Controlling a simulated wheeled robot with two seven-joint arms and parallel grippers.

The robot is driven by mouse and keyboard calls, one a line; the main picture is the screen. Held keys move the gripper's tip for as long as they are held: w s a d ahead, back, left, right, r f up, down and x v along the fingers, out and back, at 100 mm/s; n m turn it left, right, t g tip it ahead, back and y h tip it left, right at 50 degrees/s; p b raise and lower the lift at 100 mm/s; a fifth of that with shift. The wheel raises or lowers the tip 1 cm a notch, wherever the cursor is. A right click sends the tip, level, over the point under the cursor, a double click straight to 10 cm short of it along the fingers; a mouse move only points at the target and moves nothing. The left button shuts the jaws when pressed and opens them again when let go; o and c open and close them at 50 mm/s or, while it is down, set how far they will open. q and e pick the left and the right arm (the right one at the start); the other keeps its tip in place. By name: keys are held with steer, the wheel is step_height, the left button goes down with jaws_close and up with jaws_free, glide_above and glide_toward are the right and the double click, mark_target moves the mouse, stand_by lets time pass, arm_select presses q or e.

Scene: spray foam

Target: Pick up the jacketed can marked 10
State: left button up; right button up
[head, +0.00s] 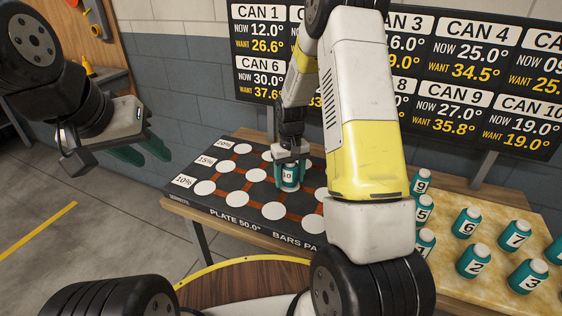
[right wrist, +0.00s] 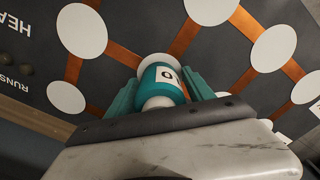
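The jacketed can marked 10 (head: 289,175) is teal with a white label and a pale cap. It stands upright on a white disc of the dark plate (head: 240,215), near the plate's middle. My right gripper (head: 289,168) points down over it with a finger on each side. In the right wrist view the can (right wrist: 162,80) sits snugly between the two teal fingers (right wrist: 160,92), which appear to touch its sides. My left gripper (head: 142,152) is open and empty, in the air left of the plate.
Several other teal numbered cans, such as can 6 (head: 466,223), stand on the tan board (head: 445,290) at the right. A can temperature board (head: 420,80) hangs behind. My right arm hides part of the plate. The plate's left discs are bare.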

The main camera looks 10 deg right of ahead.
jaws_close()
steer(key=shift+r, duration=0.1)
